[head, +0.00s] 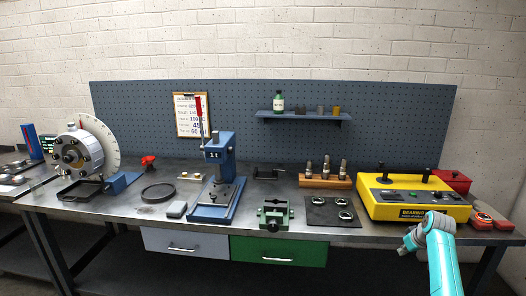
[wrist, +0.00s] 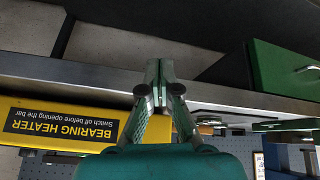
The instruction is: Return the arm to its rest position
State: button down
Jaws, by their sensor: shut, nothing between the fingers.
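My gripper (wrist: 159,75) shows in the wrist view with its two fingers together and nothing between them. In the head view my gripper (head: 407,246) is at the right, at the end of my teal arm, in front of the bench's front edge. It appears apart from the bench and its objects. The wrist view is upside down and shows the yellow bearing heater (wrist: 62,125) at the left, beyond the bench edge. In the head view the bearing heater (head: 412,200) stands on the right part of the bench, behind my gripper.
The metal workbench (head: 345,232) runs across the head view. On it stand a blue press (head: 218,180), a green vise (head: 275,213), a dark mat with rings (head: 331,211) and a rotor with a dial (head: 80,152). Grey and green drawers (head: 280,250) hang below the edge.

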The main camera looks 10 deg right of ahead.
jog(key=s+a+f+t+h, duration=0.1)
jog(key=s+a+f, duration=0.3)
jog(key=a+f, duration=0.55)
jog(key=s+a+f+t, duration=0.1)
jog(key=s+a+f, duration=0.2)
jog(key=a+f, duration=0.6)
jog(key=s+a+f+t, duration=0.1)
jog(key=s+a+f, duration=0.3)
jog(key=s+a, duration=0.35)
jog(key=s+a+f+t, duration=0.1)
jog(key=s+a+f, duration=0.3)
jog(key=s+a, duration=0.4)
jog(key=s+a+r+t, duration=0.1)
jog(key=s+a+r, duration=0.35)
jog(key=s, duration=0.55)
jog(key=s+a+r+t, duration=0.1)
jog(key=s+a+r, duration=0.3)
jog(key=s, duration=0.6)
jog(key=s+a+r+t+y, duration=0.1)
jog(key=s+a+r, duration=0.1)
jog(key=s+r, duration=0.5)
jog(key=s+a+r+t+y, duration=0.1)
jog(key=s+a+r+t, duration=0.1)
jog(key=s+r, duration=0.6)
notch_tip(320, 180, up, 5)
jog(key=shift+a+f, duration=0.2)
jog(key=shift+a, duration=0.65)
